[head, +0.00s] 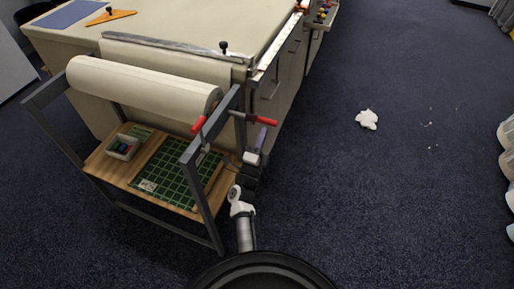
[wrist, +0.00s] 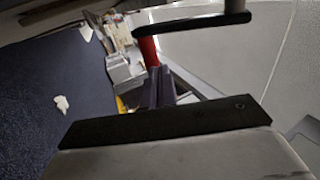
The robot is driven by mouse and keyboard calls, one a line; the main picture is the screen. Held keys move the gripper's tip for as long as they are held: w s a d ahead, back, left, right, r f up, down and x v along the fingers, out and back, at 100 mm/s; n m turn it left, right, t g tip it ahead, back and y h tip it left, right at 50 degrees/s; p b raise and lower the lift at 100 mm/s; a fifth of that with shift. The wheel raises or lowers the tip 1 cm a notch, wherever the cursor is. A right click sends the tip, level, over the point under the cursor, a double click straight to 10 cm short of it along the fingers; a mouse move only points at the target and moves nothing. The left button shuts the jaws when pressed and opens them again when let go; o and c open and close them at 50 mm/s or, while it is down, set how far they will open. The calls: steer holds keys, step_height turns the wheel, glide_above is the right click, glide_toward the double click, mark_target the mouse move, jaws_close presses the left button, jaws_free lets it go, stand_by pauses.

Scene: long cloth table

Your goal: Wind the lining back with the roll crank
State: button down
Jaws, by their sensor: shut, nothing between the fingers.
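A cream roll of lining (head: 145,88) lies across a grey metal stand at the table's end. A strip of the cloth hangs between the roll and the table. The crank at the roll's right end has a dark bar and red grips (head: 264,122). My gripper (head: 261,136) is upright just below the right-hand red grip. In the wrist view, my shut fingers (wrist: 160,78) point toward a red grip (wrist: 148,50) under a black bar (wrist: 195,25). The fingers hold nothing; whether they touch the grip I cannot tell.
The stand's wooden shelf (head: 112,171) carries a green gridded mat (head: 165,165) and a small box (head: 123,147). The long cloth-covered table (head: 185,22) is behind. A crumpled white piece (head: 367,119) lies on the dark carpet, which is mostly clear to the right.

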mark_target(267, 123)
steer(key=shift+p+x, duration=0.35)
steer(key=shift+x, duration=1.4)
steer(key=b, duration=0.3)
steer(key=shift+w+f+t+b, duration=0.2)
steer(key=shift+t+b, duration=0.1)
steer(key=shift+t, duration=0.1)
